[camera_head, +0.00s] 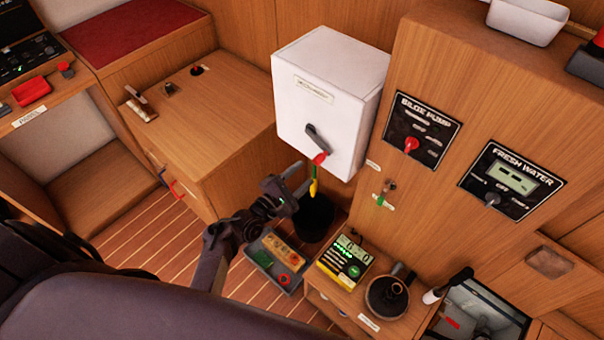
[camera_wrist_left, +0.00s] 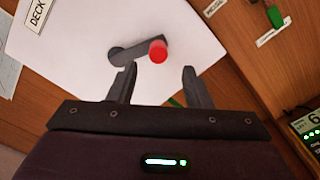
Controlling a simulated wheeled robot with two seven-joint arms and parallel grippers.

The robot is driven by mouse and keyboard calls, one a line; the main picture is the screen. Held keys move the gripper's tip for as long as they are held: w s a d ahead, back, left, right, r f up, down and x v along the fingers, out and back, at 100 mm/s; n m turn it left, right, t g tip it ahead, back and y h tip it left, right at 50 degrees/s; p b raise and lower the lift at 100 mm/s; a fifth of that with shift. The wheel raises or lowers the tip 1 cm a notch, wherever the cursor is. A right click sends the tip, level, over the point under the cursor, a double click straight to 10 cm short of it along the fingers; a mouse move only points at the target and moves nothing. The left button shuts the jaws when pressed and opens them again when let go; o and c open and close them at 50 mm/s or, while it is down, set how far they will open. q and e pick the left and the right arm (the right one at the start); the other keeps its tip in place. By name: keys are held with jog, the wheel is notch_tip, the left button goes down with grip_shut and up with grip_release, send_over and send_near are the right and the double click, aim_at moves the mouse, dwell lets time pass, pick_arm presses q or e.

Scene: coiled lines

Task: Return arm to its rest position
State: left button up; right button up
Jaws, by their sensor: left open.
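My left arm (camera_head: 222,245) reaches in from the lower left in the head view. Its gripper (camera_head: 297,182) is open and empty, in front of and below the white box (camera_head: 325,60). The box bears a dark lever (camera_head: 315,135) with a red tip (camera_head: 320,158). In the left wrist view the two fingers of the gripper (camera_wrist_left: 159,72) stand apart, and the red tip (camera_wrist_left: 158,52) shows just beyond the gap between them. The dark lever (camera_wrist_left: 128,53) lies to its left. My right gripper is in neither view.
A black bin (camera_head: 315,220) and a grey tray (camera_head: 262,262) of small parts lie below the gripper. A green-lit meter (camera_head: 345,258) and a dark round pot (camera_head: 388,296) stand on the low cabinet. A green-and-yellow tag (camera_head: 314,182) hangs close by the gripper.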

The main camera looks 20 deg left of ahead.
pick_arm(q)
jog(key=s+d+f+m+g+y+b, duration=0.1)
jog(key=s+f+m+g, duration=0.25)
jog(key=s+f, duration=0.45)
jog(key=s+d+f+m+g+b, duration=0.25)
jog(key=f+m, duration=0.25)
jog(key=f, duration=0.7)
jog(key=s+d+f+m+g+y, duration=0.1)
jog(key=s+f+m+g, duration=0.25)
jog(key=s+f, duration=0.4)
jog(key=s+a+f+m+g+y+b, duration=0.1)
jog(key=s+f+m, duration=0.3)
jog(key=s, duration=0.4)
jog(key=s+a+f+m+g+y+b, duration=0.1)
jog(key=s+a+f+m+g, duration=0.2)
jog(key=s+f, duration=0.3)
jog(key=s+a+f+m+g+y+b, duration=0.1)
jog(key=s+f+m, duration=0.4)
jog(key=s, duration=0.6)
jog(key=a+f+g+y, duration=0.1)
jog(key=a, duration=0.1)
jog(key=shift+a, duration=0.4)
jog(key=shift+f, duration=0.1)
